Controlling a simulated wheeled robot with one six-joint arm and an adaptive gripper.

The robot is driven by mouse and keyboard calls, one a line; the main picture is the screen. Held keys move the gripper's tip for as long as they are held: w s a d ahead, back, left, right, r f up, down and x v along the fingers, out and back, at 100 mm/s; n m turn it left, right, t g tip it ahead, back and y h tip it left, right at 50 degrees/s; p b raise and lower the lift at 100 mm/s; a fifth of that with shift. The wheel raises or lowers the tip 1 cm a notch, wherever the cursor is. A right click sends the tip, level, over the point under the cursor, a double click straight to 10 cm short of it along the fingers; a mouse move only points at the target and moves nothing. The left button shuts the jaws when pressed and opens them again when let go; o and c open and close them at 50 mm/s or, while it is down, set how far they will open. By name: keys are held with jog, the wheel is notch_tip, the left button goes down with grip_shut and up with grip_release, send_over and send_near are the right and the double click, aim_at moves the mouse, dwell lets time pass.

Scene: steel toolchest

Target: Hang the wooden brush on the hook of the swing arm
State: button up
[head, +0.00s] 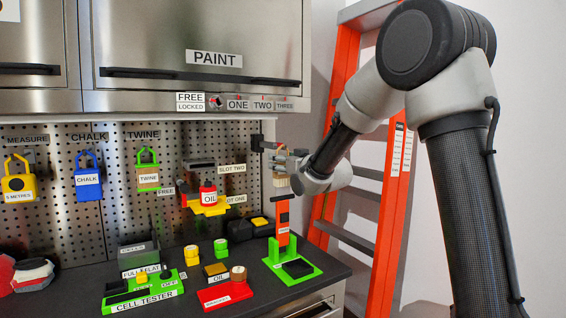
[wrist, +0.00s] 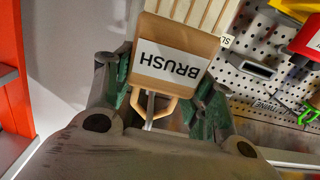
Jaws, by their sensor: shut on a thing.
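The wooden brush (wrist: 172,65) is between the green fingers of my gripper (wrist: 165,95) in the wrist view, its BRUSH label upside down. A tan loop (wrist: 152,105) extends from its labelled end, and a thin grey bar shows at the loop; I cannot tell whether it passes through. In the head view my gripper (head: 292,165) is shut on the brush (head: 281,181) beside the pegboard's right edge. The dark swing arm (head: 262,145) is mounted there, close to the gripper. Its hook is not clear, and I cannot tell whether the loop is on it.
An orange tool (head: 283,215) stands in a green stand (head: 300,268) right below the brush. A yellow shelf with a red oil can (head: 208,193) is to the left. An orange ladder (head: 390,190) stands to the right. The PAINT cabinet (head: 200,60) overhangs the pegboard.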

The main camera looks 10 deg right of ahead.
jog(key=o, duration=1.1)
jog(key=v, duration=1.1)
jog(key=s+d+f+m+g+h, duration=0.1)
jog(key=s+d+f+g+h, duration=0.25)
jog(key=s+f+g, duration=0.35)
jog(key=s+d+f+g+h, duration=0.2)
jog(key=s+d+f, duration=0.25)
jog(key=f, duration=0.45)
jog(key=shift+s+d+r+m+g, duration=0.45)
jog(key=shift+s+d+r+g, duration=0.25)
jog(key=shift+s, duration=3.3)
jog(key=shift+s+d+r+m+g, duration=0.4)
jog(key=shift+s+d+r+g, duration=0.25)
jog(key=shift+s, duration=3.35)
jog(key=shift+s+d+r+m+g, duration=0.5)
jog(key=shift+s+d+r, duration=0.35)
jog(key=shift+s, duration=3.15)
